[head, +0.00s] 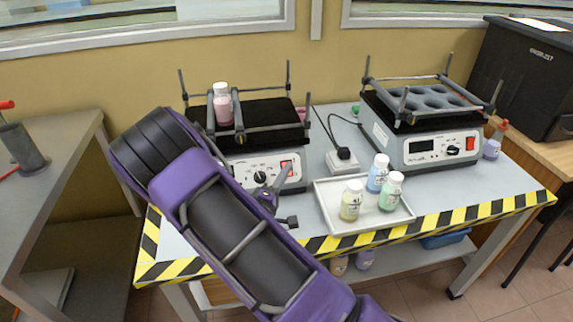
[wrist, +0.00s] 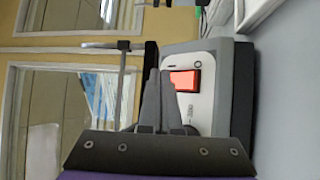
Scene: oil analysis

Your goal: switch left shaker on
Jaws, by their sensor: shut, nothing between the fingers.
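The left shaker (head: 243,165) stands at the left of the table, with a dark platform and a white front panel. Its red switch (head: 287,167) is at the right end of that panel, beside a black knob (head: 260,177). A bottle with pink liquid (head: 222,103) stands on its platform. My gripper (head: 275,187) is in front of the panel, just below and left of the switch. In the wrist view the shut, empty fingers (wrist: 158,75) lie beside the red switch (wrist: 186,80), which looks lit. I cannot tell whether they touch the panel.
A white tray (head: 335,220) with three bottles is right of my gripper. A second shaker (head: 420,150) stands at the right of the table, and a white power strip (head: 342,163) lies between the shakers. Striped tape (head: 435,220) marks the table's front edge.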

